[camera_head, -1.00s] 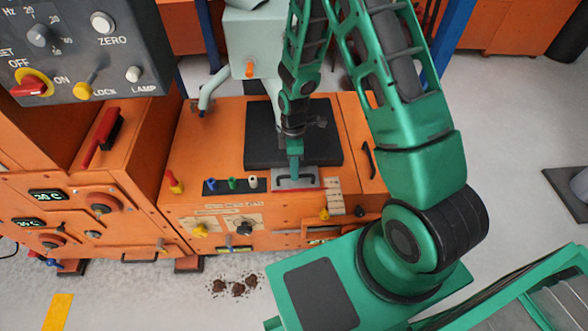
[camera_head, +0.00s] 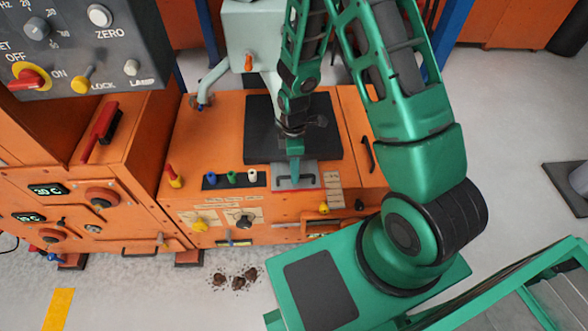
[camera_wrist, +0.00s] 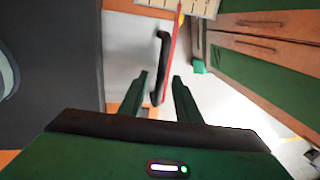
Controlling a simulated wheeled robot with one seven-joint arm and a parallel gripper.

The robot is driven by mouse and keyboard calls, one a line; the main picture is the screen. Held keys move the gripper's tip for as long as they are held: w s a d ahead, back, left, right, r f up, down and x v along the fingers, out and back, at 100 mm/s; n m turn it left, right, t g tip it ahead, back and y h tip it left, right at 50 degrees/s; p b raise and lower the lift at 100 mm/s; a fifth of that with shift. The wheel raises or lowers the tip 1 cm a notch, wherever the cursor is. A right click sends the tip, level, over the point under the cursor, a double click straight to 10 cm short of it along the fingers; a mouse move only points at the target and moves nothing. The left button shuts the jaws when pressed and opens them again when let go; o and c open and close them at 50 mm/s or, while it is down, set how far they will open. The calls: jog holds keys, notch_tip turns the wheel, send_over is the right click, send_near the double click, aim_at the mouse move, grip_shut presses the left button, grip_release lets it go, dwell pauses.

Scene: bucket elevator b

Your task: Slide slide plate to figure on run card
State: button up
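The slide plate (camera_head: 307,171) is a flat light-grey plate at the front of the orange machine's top. It also shows in the wrist view (camera_wrist: 128,50). Its black bar handle (camera_wrist: 162,62) stands between my gripper's fingers in the wrist view. My gripper (camera_head: 294,179) points down at the handle in the head view. Its fingers (camera_wrist: 160,78) are apart, with gaps showing beside the handle. A cream scale strip (camera_head: 333,192) lies right of the plate. Cream cards (camera_head: 213,216) are on the machine's front; I cannot read a figure on them.
A black pad (camera_head: 265,128) lies behind the plate. Several coloured knobs (camera_head: 232,178) stand left of it. Another black handle (camera_head: 367,155) is on the right. A grey control panel (camera_head: 85,50) stands at upper left. Dark clumps (camera_head: 236,280) lie on the floor.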

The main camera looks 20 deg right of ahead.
notch_tip(320, 180, up, 10)
jog(key=w, duration=0.2)
jog(key=shift+d+r, duration=0.2)
jog(key=shift+d, duration=0.15)
jog(key=shift+r, duration=0.1)
dwell(0.3)
jog(key=s+d+r+m, duration=0.3)
jog(key=d+r+m, duration=0.3)
jog(key=d+r, duration=0.3)
jog(key=s+d+r+m+t, duration=0.1)
jog(key=s+d+r+m, duration=0.3)
jog(key=s+r+m, duration=0.3)
jog(key=s+d+r+m+t, duration=0.1)
jog(key=s+d+r+m, duration=0.4)
jog(key=s, duration=0.8)
notch_tip(320, 180, up, 2)
jog(key=m, duration=0.2)
jog(key=shift+s+r+m, duration=0.25)
jog(key=shift+s+m, duration=0.1)
jog(key=shift+m, duration=0.05)
